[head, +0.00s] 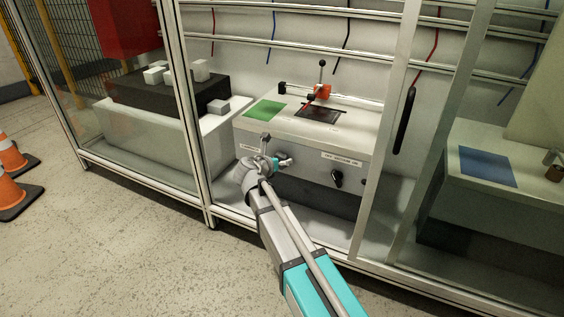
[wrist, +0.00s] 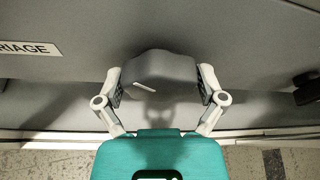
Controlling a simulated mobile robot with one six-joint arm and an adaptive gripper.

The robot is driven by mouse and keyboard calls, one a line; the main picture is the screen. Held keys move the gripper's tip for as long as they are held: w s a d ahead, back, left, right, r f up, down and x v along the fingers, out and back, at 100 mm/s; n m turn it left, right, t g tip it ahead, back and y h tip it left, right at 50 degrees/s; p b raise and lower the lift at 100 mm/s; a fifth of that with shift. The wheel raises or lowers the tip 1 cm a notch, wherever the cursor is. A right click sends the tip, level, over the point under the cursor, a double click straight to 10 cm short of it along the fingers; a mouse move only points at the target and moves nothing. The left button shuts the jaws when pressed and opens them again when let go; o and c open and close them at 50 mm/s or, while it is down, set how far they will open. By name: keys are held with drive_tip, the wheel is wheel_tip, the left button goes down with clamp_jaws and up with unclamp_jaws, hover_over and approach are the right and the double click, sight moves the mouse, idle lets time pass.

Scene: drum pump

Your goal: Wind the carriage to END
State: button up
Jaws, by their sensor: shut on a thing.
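My gripper (head: 270,160) reaches through the open bay to the front of the light grey machine cabinet (head: 285,137). In the wrist view, my gripper (wrist: 160,82) has one finger on each side of a dark grey knob (wrist: 160,66) and is shut on it. The knob bears a short white mark on its face, tilted slightly. To its left a label (wrist: 28,49) shows the letters "RIAGE". In the head view my gripper mostly hides this knob. On top of the cabinet, a red block (head: 323,91), probably the carriage, sits at a rail. No END mark is readable.
A black knob (head: 337,178) sits on the same panel, to the right. A green pad (head: 264,110) and a dark plate (head: 321,112) lie on top. A frame post (head: 187,110) stands left; a door with a black handle (head: 404,120) stands right. Cones (head: 12,185) stand far left.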

drive_tip(key=shift+s+d+m, duration=0.1)
drive_tip(key=shift+m, duration=0.3)
drive_tip(key=m+y, duration=0.2)
drive_tip(key=shift+m+t, duration=0.3)
drive_tip(key=shift+t, duration=0.1)
drive_tip(key=m+t+y+b, duration=0.1)
drive_tip(key=m+y, duration=0.1)
drive_tip(key=m, duration=0.2)
drive_tip(key=shift+d, duration=0.1)
idle(0.3)
idle(0.4)
drive_tip(key=o, duration=0.8)
